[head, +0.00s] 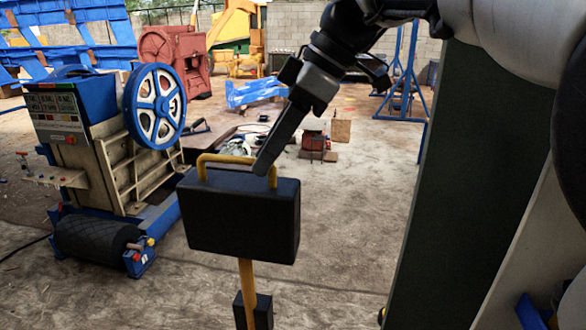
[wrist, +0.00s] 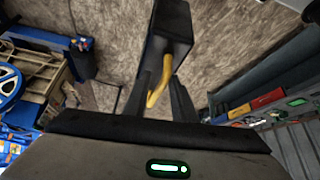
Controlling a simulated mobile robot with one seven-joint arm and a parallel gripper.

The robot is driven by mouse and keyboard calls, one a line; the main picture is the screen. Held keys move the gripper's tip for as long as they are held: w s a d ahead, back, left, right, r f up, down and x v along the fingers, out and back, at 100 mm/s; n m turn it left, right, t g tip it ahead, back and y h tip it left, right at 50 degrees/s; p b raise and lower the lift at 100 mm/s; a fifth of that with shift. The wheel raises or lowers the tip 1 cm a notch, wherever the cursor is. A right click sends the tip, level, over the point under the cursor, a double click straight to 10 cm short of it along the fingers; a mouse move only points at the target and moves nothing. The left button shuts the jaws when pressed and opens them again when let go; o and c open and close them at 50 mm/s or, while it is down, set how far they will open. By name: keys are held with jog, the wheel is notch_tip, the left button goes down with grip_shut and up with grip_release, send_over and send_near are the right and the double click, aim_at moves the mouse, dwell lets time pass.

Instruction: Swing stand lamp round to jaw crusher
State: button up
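The stand lamp (head: 240,215) is a black box-shaped head with a yellow handle (head: 228,158) on top and a yellow pole (head: 246,290) below. It stands upright in the front middle of the head view. My gripper (head: 262,170) reaches down to the right part of the handle. In the wrist view, the handle (wrist: 157,88) lies between my two fingers, which stand apart with gaps beside it. The lamp's black head (wrist: 170,30) extends beyond them. The jaw crusher (head: 130,150), beige and blue with a blue-and-white flywheel, stands at the left. The lamp's base is out of view.
A black roller (head: 95,238) lies at the crusher's front foot. A red machine (head: 175,55) and a blue frame (head: 405,80) stand at the back. A small red box (head: 315,140) sits on the floor. A dark panel (head: 480,170) rises at the right. Floor right of the lamp is clear.

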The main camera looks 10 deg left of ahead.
jog(key=shift+w+r+n+p, duration=0.1)
jog(key=shift+w+n+p, duration=0.15)
jog(key=shift+n+p, duration=0.15)
jog(key=shift+w+n+g+p, duration=0.35)
jog(key=shift+n+g+p, duration=0.25)
jog(key=shift+w+n, duration=0.15)
jog(key=shift+n, duration=0.15)
jog(key=shift+p, duration=0.3)
jog(key=shift+w+a+n+g+h+p, duration=0.15)
jog(key=shift+w+n+g+h+p, duration=0.2)
jog(key=shift+n, duration=0.35)
jog(key=shift+w+a+n+g, duration=0.15)
jog(key=shift+w+n+g, duration=0.1)
jog(key=shift+n, duration=0.25)
jog(key=shift+s, duration=0.1)
